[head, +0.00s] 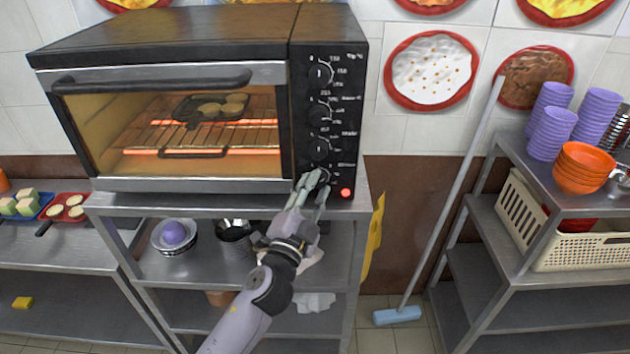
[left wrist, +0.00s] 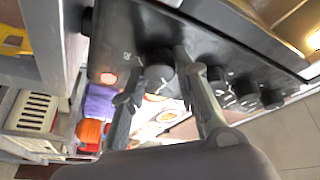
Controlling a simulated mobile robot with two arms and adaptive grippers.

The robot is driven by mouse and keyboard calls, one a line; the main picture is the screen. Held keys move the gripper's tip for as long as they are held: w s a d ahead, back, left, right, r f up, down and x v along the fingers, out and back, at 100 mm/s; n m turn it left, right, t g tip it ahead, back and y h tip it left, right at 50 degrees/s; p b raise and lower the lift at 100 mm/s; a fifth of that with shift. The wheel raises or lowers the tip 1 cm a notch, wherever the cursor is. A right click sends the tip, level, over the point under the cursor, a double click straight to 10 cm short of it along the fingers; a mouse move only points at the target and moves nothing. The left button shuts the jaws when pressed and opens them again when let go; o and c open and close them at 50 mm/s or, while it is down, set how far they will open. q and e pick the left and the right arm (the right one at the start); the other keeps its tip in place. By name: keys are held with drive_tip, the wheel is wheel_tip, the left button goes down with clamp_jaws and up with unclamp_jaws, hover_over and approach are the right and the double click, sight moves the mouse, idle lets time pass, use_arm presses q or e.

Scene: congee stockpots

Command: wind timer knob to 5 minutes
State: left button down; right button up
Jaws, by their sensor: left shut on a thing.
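The timer knob (left wrist: 159,74) is the dark lowest knob on the black control panel (head: 328,75) of the toaster oven (head: 170,70). My left gripper (head: 316,181) reaches up to it from below and covers most of it in the head view. In the left wrist view, the fingers (left wrist: 162,80) lie on both sides of the knob, closed on it. The scale around this knob is too blurred and covered to read. A red lamp (head: 346,193) glows beside it. My right gripper does not show.
The oven stands on a metal shelf unit (head: 150,203), its heating rods glowing around a small pan (head: 212,106). Three other knobs sit in a column above the timer knob. A mop (head: 398,315) leans at the right, beside a rack with purple bowls (head: 552,120) and a cream basket (head: 520,212).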

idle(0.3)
use_arm(q)
drive_tip(key=c, duration=1.2)
unclamp_jaws()
drive_tip(key=shift+c, duration=0.2)
drive_tip(key=shift+s, duration=0.1)
drive_tip(key=v, duration=1.2)
